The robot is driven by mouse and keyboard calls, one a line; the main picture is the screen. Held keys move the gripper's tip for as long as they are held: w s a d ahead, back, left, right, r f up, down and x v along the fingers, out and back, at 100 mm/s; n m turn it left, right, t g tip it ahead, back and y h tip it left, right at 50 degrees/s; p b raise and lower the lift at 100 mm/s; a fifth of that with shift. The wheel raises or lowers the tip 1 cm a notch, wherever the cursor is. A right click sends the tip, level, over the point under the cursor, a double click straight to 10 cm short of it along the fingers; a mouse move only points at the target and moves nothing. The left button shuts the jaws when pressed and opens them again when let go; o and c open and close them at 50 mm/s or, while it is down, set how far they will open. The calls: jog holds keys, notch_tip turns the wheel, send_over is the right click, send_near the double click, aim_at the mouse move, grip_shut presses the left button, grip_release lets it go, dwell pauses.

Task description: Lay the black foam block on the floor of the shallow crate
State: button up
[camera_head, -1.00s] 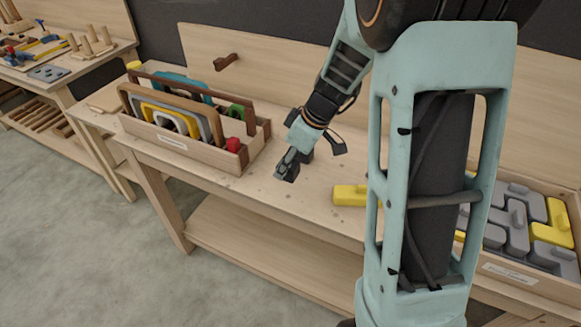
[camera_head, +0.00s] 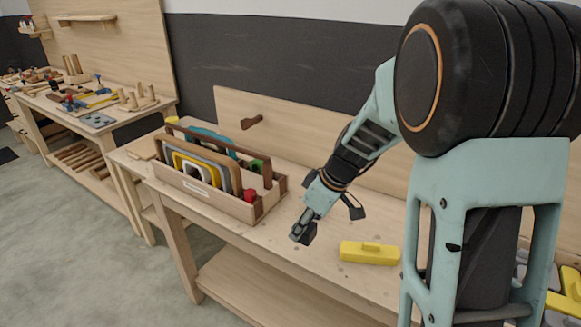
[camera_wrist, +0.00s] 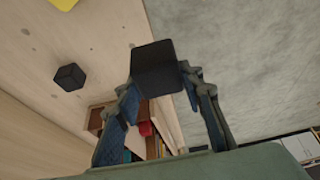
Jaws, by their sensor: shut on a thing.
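My gripper (camera_head: 302,230) is above the workbench in the head view, between the wooden tote and a yellow form. In the wrist view its fingers are shut on a black block (camera_wrist: 157,67), which looks plain and matt like foam. A second, smaller-looking black block (camera_wrist: 69,77) rests on the bench top in the wrist view. The shallow crate is at the lower right of the head view, mostly hidden behind my arm and cut by the frame; grey and yellow forms (camera_head: 567,303) show there. Its floor cannot be seen.
The wooden tote (camera_head: 214,199) with upright coloured frames stands left of my gripper. The yellow form (camera_head: 369,253) lies on the bench top (camera_head: 325,262) to the right. A wooden back panel with a peg (camera_head: 252,121) rises behind. Another bench with tools stands farther left.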

aim_at(316, 230)
jog(key=d+m, duration=0.1)
jog(key=d+m+h, duration=0.1)
jog(key=m, duration=0.1)
jog(key=s+d+m+t, duration=0.1)
jog(key=shift+d+f+m+p, duration=0.1)
jog(key=shift+f+m+p, duration=0.2)
jog(key=shift+s+d+r+m+t+h+p, duration=0.15)
jog(key=shift+d+m+h, duration=0.3)
jog(key=shift+m, duration=0.55)
jog(key=shift+w+d+r+m+t+h+p, duration=0.15)
jog(key=shift+d+m+h, duration=0.3)
jog(key=shift+m, duration=0.55)
jog(key=shift+s+d+m+t+h, duration=0.15)
jog(key=shift+d+m+h, duration=0.3)
jog(key=shift+m, duration=0.55)
